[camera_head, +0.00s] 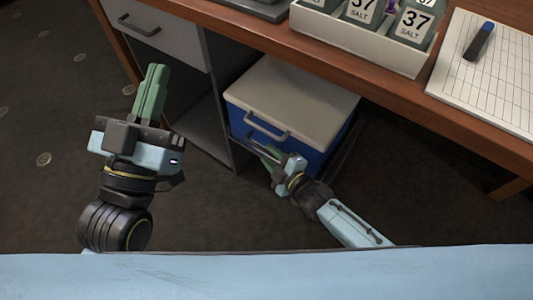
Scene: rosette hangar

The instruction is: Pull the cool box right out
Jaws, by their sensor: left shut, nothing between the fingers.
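The cool box (295,90), with a cream lid and a blue body, sits under the desk to the right of the drawer unit. A grey handle (267,130) shows at its front. My right gripper (268,152) is low at the box's front, just below and beside the handle. Its green fingers are small and partly hidden, so I cannot tell whether they are open or touch the box.
The wooden desk (480,120) overhangs the back of the box. On it are a white tray (355,45) of salt packs, a lined pad (500,85) and a dark marker (479,41). A grey drawer unit (165,35) stands at left. Dark floor (220,215) in front is clear.

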